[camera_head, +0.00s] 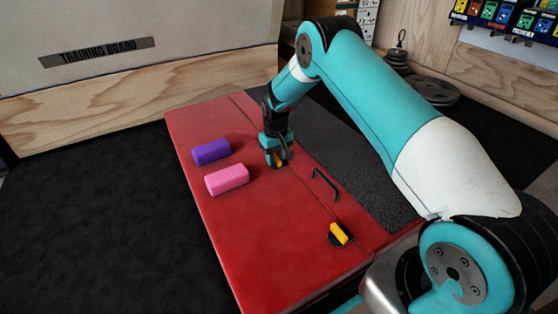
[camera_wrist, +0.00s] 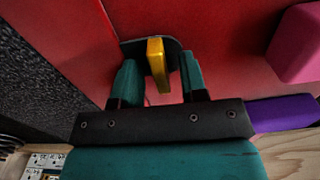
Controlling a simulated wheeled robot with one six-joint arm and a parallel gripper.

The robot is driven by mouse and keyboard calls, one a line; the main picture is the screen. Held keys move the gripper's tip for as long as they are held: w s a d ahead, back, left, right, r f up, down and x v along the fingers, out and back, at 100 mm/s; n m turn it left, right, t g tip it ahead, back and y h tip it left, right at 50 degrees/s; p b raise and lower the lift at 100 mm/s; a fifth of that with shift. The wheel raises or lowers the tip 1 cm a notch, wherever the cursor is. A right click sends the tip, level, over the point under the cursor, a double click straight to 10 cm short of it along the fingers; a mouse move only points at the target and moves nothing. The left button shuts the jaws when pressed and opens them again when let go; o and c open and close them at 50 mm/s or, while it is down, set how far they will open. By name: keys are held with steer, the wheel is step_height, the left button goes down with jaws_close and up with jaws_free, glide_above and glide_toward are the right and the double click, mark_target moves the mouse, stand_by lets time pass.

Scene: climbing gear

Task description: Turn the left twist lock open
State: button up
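The left twist lock has a yellow knob on a black base. In the wrist view its knob (camera_wrist: 156,62) stands between the two teal fingers of my gripper (camera_wrist: 160,72), with a gap on each side. My gripper is open around it. In the head view my gripper (camera_head: 277,161) points down at the far part of the red lid (camera_head: 265,255) and hides most of this lock; only a bit of yellow knob (camera_head: 280,162) shows. The other twist lock (camera_head: 339,234), yellow on black, sits nearer on the lid, clear of my gripper.
A black handle (camera_head: 325,184) stands on the lid between the locks. A pink block (camera_head: 227,179) and a purple block (camera_head: 211,151) lie on the lid left of my gripper. The near left of the lid is bare.

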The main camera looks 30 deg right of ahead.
jaws_close()
steer(key=shift+d, duration=0.4)
steer(key=shift+a, duration=0.2)
steer(key=n+p, duration=0.1)
steer(key=p, duration=0.1)
steer(key=n+p, duration=0.1)
steer(key=p, duration=0.1)
steer(key=shift+r+n, duration=0.25)
steer(key=shift+n, duration=0.15)
steer(key=n+p, duration=0.4)
steer(key=shift+f+n, duration=0.1)
steer(key=shift+n, duration=0.2)
steer(key=n+p, duration=0.2)
steer(key=n, duration=0.3)
steer(key=shift+f, duration=0.1)
steer(key=n+p, duration=0.1)
steer(key=n, duration=0.4)
steer(key=shift+a, duration=0.1)
steer(key=shift+n, duration=0.4)
